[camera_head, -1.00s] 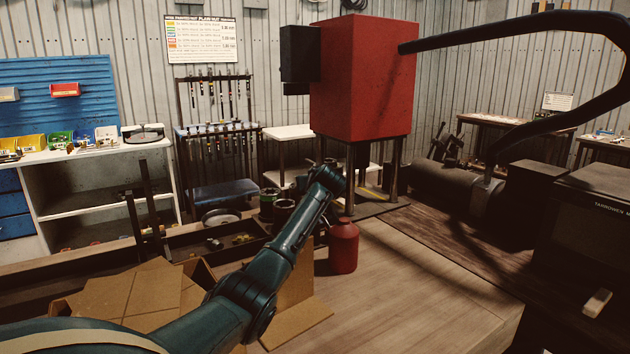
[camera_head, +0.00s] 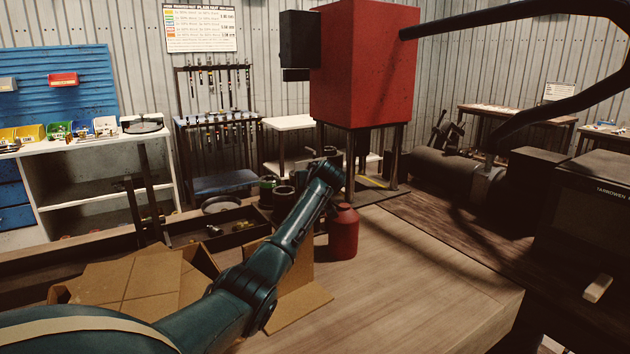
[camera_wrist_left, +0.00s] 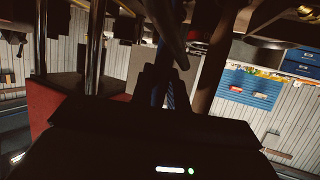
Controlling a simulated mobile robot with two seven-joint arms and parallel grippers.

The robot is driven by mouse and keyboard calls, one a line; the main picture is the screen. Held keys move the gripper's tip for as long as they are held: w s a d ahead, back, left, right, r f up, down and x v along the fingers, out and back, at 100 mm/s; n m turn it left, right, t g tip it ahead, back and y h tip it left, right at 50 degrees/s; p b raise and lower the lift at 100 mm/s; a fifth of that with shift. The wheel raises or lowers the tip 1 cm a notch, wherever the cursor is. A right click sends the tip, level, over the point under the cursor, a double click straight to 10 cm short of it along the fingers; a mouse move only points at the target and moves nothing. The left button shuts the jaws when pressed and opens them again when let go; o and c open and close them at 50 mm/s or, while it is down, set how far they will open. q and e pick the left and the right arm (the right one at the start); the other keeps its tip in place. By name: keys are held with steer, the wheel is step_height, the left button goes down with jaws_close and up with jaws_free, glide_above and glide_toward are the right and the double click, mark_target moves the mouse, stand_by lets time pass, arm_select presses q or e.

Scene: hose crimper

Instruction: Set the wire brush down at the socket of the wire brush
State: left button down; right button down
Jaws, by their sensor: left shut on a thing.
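My left arm reaches across the workbench (camera_head: 430,270) in the head view. Its wrist end, with the left gripper (camera_head: 328,168), is beside the legs under the red machine, above and behind the red bottle. In the left wrist view the left gripper (camera_wrist_left: 168,82) is dark and shut on a slim, dark thing, taken as the wire brush (camera_wrist_left: 168,35). The brush is in shadow, so its bristles and exact tilt cannot be told. In the head view my own wrist hides it. I cannot make out its socket. My right gripper is not in view.
The red bottle (camera_head: 343,234) stands close to my forearm. A red boxy machine (camera_head: 365,70) stands on legs behind. Dark cans (camera_head: 283,198), a low tray (camera_head: 215,238) and a cardboard box (camera_head: 135,287) lie left of the arm. The bench's right front is clear.

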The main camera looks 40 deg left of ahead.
arm_select(q)
steer(key=shift+f, duration=0.3)
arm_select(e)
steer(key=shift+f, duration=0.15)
arm_select(q)
steer(key=c, duration=1.3)
jaws_free()
steer(key=p+v, duration=0.6)
steer(key=v, duration=0.7)
steer(key=shift+d+p, duration=0.1)
steer(key=shift+p, duration=0.2)
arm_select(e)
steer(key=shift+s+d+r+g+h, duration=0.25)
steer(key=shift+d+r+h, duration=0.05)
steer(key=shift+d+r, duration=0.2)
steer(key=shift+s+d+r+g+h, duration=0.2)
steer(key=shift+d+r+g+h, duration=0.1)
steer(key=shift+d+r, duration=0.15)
